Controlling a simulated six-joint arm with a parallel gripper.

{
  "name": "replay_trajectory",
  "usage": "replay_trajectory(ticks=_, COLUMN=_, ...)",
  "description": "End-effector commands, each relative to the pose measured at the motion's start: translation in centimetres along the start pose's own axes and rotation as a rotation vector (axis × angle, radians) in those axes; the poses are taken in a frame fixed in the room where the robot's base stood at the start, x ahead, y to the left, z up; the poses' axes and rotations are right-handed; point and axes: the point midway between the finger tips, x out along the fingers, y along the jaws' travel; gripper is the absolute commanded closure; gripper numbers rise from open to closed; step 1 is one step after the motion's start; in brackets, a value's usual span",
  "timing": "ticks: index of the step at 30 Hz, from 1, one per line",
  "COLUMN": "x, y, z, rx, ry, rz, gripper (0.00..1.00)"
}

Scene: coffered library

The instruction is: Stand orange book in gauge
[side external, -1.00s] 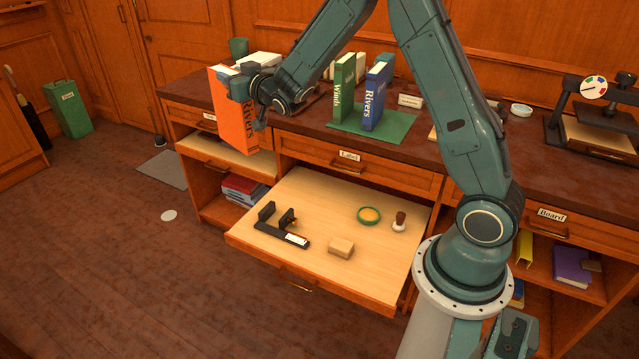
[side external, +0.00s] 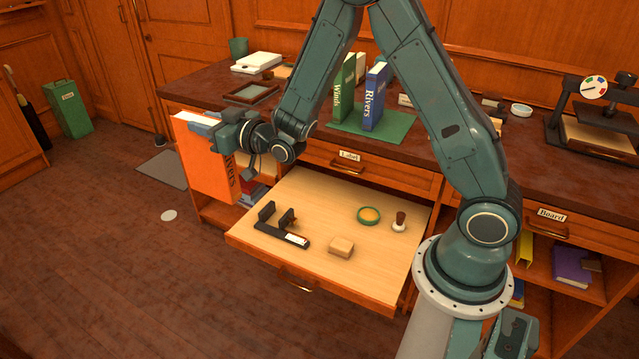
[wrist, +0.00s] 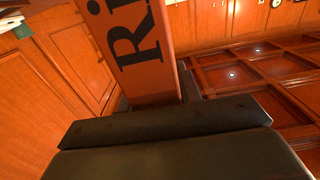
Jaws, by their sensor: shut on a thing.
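The orange book (side external: 207,165) is held upright, slightly tilted, in my gripper (side external: 217,133) at the left of the side view, in the air beside the cabinet front. My gripper is shut on its upper part. In the wrist view the orange spine (wrist: 137,45) with dark letters rises from between the jaws (wrist: 155,105). The gauge, a dark bracket with two upright posts and a white label (side external: 283,228), stands on the pulled-out wooden board, below and right of the book. The book is apart from the gauge.
The pulled-out board (side external: 310,200) also holds a wooden block (side external: 341,247), a green-rimmed dish (side external: 368,215) and a stamp (side external: 399,222). On the counter, a green book (side external: 342,88) and a blue book (side external: 374,97) stand on a green mat (side external: 390,128). The board's front is clear.

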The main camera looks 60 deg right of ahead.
Motion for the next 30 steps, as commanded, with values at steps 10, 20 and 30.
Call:
replay_trajectory(ticks=10, x=0.1, y=0.0, z=-5.1, rx=0.0, ry=0.015, rz=0.001, gripper=1.0)
replay_trajectory(ticks=20, x=0.0, y=0.0, z=-12.8, rx=0.0, ry=0.018, rz=0.001, gripper=1.0)
replay_trajectory(ticks=30, x=0.0, y=0.0, z=-19.8, rx=0.0, ry=0.013, rz=0.001, gripper=1.0)
